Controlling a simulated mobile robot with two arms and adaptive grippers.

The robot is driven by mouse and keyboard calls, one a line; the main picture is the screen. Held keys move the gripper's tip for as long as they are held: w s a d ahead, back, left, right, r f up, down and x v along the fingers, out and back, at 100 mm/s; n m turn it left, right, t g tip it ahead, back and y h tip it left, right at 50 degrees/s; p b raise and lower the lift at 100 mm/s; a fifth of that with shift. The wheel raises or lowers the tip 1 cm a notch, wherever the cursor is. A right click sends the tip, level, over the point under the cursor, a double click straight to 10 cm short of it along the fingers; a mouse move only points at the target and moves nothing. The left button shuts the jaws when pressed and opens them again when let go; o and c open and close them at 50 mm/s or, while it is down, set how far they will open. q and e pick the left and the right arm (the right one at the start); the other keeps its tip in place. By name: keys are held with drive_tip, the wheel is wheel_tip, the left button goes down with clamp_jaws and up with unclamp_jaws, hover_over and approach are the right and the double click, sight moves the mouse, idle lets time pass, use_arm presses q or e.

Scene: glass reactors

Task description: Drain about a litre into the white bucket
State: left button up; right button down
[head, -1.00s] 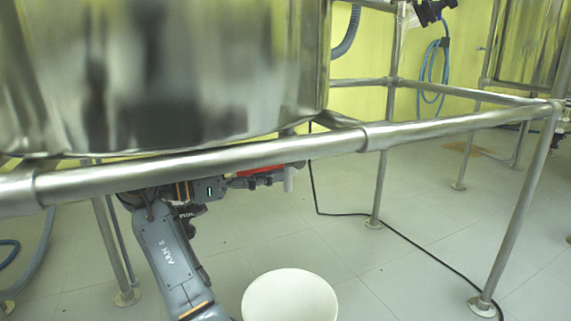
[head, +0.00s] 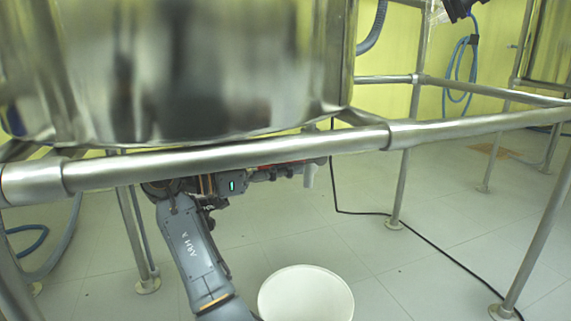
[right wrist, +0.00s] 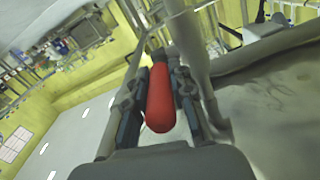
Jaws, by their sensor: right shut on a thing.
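The white bucket (head: 306,296) stands on the floor at the bottom of the head view, and the inside that shows looks plain white. Above it, under the steel vessel (head: 190,70), a pale outlet spout (head: 309,174) points down. I see no liquid falling from it. My right gripper (head: 262,174) is under the vessel beside the spout, partly hidden by the frame rail. In the right wrist view the red handle (right wrist: 160,98) lies between the fingers of this gripper (right wrist: 157,72), which is shut on it. Only a thin red strip shows in the head view. My left gripper is out of view.
A steel rail (head: 230,158) crosses in front of the vessel, just above my right arm. Frame legs (head: 400,190) stand around. A black cable (head: 400,228) runs over the floor to the right of the bucket. A blue hose (head: 455,75) hangs at the back.

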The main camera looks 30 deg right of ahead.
drive_tip(key=shift+s+d+f+g+h+b, duration=0.1)
drive_tip(key=shift+d+f+g+h+b, duration=0.2)
drive_tip(key=shift+f+h+b, duration=0.75)
drive_tip(key=shift+s+d+f+g+h+b, duration=0.1)
drive_tip(key=shift+d+f+g+h+b, duration=0.25)
drive_tip(key=shift+h+b, duration=1.25)
drive_tip(key=shift+d+f+g+h+b, duration=0.25)
drive_tip(key=shift+f+h+b, duration=0.55)
drive_tip(key=shift+h+b, duration=0.5)
drive_tip(key=c, duration=1.1)
unclamp_jaws()
drive_tip(key=shift+c, duration=0.2)
